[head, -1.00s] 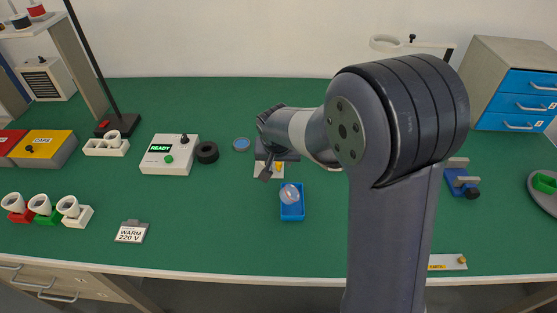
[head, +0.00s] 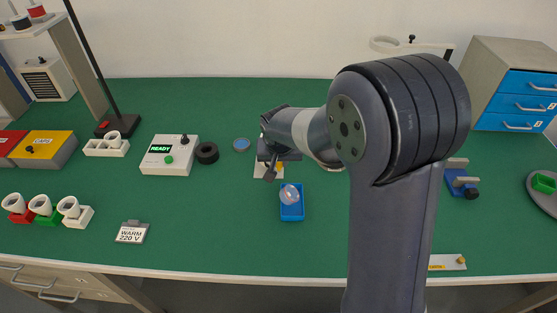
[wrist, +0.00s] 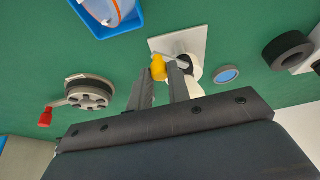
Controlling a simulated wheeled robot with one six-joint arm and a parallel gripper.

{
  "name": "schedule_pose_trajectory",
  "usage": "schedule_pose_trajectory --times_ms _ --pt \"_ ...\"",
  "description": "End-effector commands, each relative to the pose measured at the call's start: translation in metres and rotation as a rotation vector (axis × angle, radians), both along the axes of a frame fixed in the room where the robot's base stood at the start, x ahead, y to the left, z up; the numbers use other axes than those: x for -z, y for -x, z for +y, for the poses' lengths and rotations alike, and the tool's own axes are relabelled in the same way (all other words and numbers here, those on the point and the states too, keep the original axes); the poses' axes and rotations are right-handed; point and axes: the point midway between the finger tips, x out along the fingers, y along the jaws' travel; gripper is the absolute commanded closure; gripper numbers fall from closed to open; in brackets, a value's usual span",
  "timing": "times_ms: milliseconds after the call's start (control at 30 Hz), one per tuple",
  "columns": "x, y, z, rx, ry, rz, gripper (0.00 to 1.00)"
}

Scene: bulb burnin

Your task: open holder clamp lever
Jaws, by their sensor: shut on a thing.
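The holder's pale square base plate (head: 262,171) lies on the green bench beyond the blue tray, largely hidden by my gripper (head: 270,174). In the wrist view the plate (wrist: 202,40) carries a white rounded part (wrist: 194,70) and a grey metal piece. The yellow-tipped clamp lever (wrist: 158,68) is between the fingertips of my gripper (wrist: 160,78), which is shut on it. A bit of yellow also shows beside the gripper in the head view. The exact lever angle is hard to tell.
A blue tray (head: 292,214) with a clear bulb (head: 289,194) stands just in front. A black ring (head: 207,153), a small blue disc (head: 241,144) and a READY box (head: 169,155) lie to the left. A reel with a red-knobbed crank (wrist: 88,97) is nearby.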

Motion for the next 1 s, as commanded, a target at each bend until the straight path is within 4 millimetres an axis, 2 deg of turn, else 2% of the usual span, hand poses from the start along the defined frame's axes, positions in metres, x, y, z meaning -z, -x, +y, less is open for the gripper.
schedule_pose_trajectory --times_ms 700,1000 --pt "0.002 -0.021 -0.014 -0.499 -0.001 -0.003 1.00" --pt "0.002 -0.028 -0.016 -0.660 -0.001 -0.003 1.00"
